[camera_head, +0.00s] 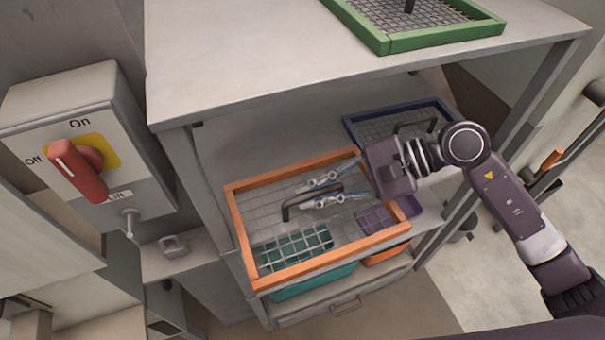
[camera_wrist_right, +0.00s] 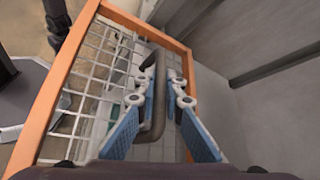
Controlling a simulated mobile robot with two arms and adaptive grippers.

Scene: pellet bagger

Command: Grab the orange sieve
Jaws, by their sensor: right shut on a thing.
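The orange sieve (camera_head: 242,232) is a rectangular orange frame with a wire mesh and a dark handle (camera_head: 292,207) across its middle. It is at the shelf under the grey top in the head view, its front part over the shelf edge. My right gripper (camera_head: 328,190) reaches in from the right and is shut on the handle. In the right wrist view the fingers (camera_wrist_right: 162,95) lie on both sides of the handle, and the orange frame (camera_wrist_right: 52,95) and mesh show around them. My left gripper is in neither view.
A green sieve (camera_head: 388,44) lies on the grey top (camera_head: 240,50). A blue sieve (camera_head: 352,131) stands behind on the shelf. Teal (camera_head: 312,282) and orange (camera_head: 385,256) bins are below the orange sieve. A switch box with a red handle (camera_head: 80,172) is at the left.

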